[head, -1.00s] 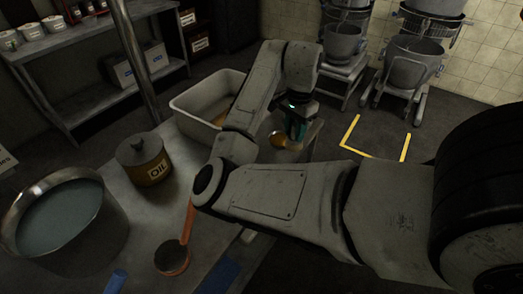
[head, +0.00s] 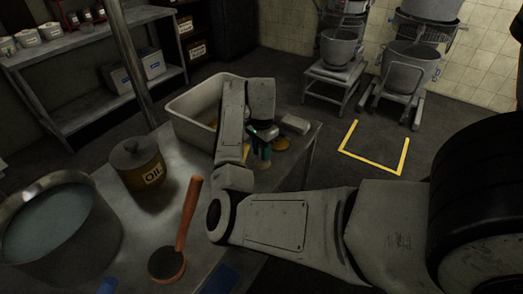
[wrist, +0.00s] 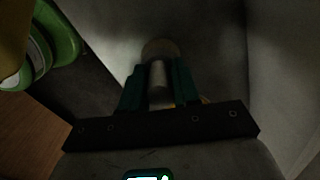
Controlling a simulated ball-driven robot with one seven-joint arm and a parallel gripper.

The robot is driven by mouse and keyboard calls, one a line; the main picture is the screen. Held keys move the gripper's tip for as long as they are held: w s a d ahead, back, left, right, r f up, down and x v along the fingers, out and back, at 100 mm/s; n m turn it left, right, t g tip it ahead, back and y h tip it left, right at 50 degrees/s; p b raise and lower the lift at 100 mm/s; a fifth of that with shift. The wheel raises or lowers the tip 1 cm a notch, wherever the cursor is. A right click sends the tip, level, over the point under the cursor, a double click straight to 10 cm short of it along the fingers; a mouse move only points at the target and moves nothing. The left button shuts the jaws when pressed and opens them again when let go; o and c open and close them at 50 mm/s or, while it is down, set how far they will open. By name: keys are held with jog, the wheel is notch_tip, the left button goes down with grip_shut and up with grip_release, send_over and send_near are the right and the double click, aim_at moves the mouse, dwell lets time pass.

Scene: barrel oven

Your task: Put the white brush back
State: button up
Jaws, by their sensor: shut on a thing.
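My gripper (head: 264,152) is at the far end of the work table, beside the pale bin. In the wrist view its two green fingers (wrist: 160,88) are shut on a pale, rod-like piece (wrist: 157,82) with a rounded tan end. It looks like the handle of the white brush, but the view is dark and I cannot be sure. In the head view the held thing is mostly hidden by my gripper. Another brush, with an orange handle (head: 189,213) and a dark round head (head: 166,264), lies on the near part of the table.
A bin (head: 184,122) stands left of my gripper, and an oil pot (head: 137,163) and a large pot of liquid (head: 57,223) stand nearer. A pale block (head: 295,123) and an amber round thing (head: 281,142) lie by the table's far edge. Yellow floor marking (head: 375,160) lies beyond.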

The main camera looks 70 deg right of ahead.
jog(key=shift+f, duration=0.15)
jog(key=o, duration=0.9)
jog(key=shift+o, duration=0.2)
notch_tip(320, 180, up, 12)
jog(key=shift+d+f+p, duration=0.1)
jog(key=shift+p, duration=0.7)
jog(key=shift+r, duration=0.25)
jog(key=shift+s, duration=0.15)
